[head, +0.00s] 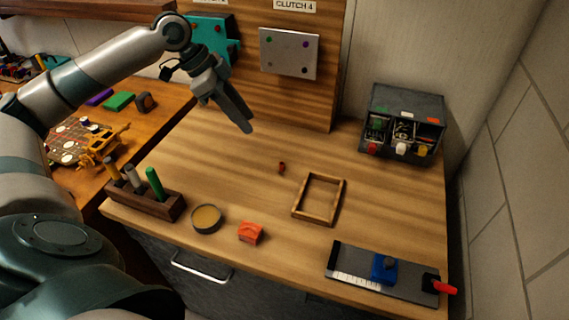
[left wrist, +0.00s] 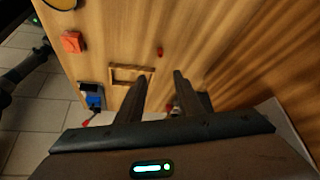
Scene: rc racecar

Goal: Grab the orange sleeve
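Two orange-red things lie on the wooden worktop, and I cannot tell for sure which is the sleeve. A small upright orange-red piece (head: 281,167) stands mid-table behind the wooden frame; it shows in the left wrist view (left wrist: 159,52) ahead of the gap between my fingers. A larger orange block (head: 250,232) sits near the front edge, and also shows at upper left of the left wrist view (left wrist: 72,42). My left gripper (head: 246,128) is open and empty above the worktop, behind and left of the small piece. My right gripper is out of view.
An empty wooden frame (head: 295,207) lies mid-table. A round tin (head: 207,219) and a wooden rack (head: 142,203) are at front left. A grey measuring board (head: 345,262) is at front right, a dark bin box (head: 405,103) at back right. An upright panel (head: 303,100) stands behind.

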